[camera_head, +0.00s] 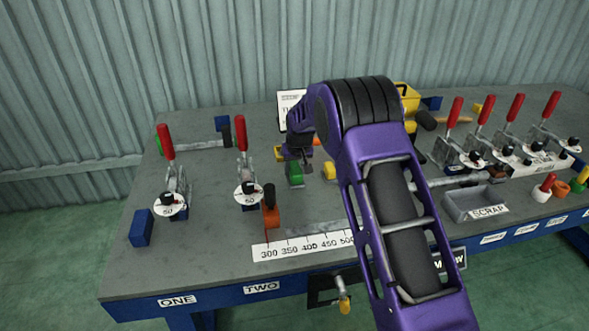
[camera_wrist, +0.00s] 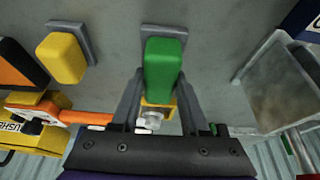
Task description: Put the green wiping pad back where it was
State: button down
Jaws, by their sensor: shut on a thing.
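The green wiping pad (camera_wrist: 162,66) is between the fingertips of my gripper (camera_wrist: 160,78) in the wrist view. The fingers are shut on it from both sides. A grey bracket (camera_wrist: 165,29) edges the pad's far end, close against it. Whether the pad rests on the table or sits slightly above it I cannot tell. In the head view the pad (camera_head: 294,174) is at the middle of the grey table (camera_head: 205,245), under my gripper (camera_head: 301,160). The pad's near end is partly hidden by the fingers.
A yellow pad (camera_wrist: 67,59) sits beside a similar grey bracket (camera_wrist: 66,26). Red-handled clamps (camera_head: 241,165) stand at left and right. The scrap tray (camera_head: 462,207) is at right.

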jog(key=shift+f, duration=0.1)
jog(key=shift+c, duration=2)
grip_release()
jog(key=shift+s+r, duration=0.1)
jog(key=shift+r, duration=0.35)
jog(key=v, duration=1.1)
jog(key=shift+p, duration=0.3)
jog(key=shift+s+d+r, duration=0.1)
jog(key=shift+r, duration=0.05)
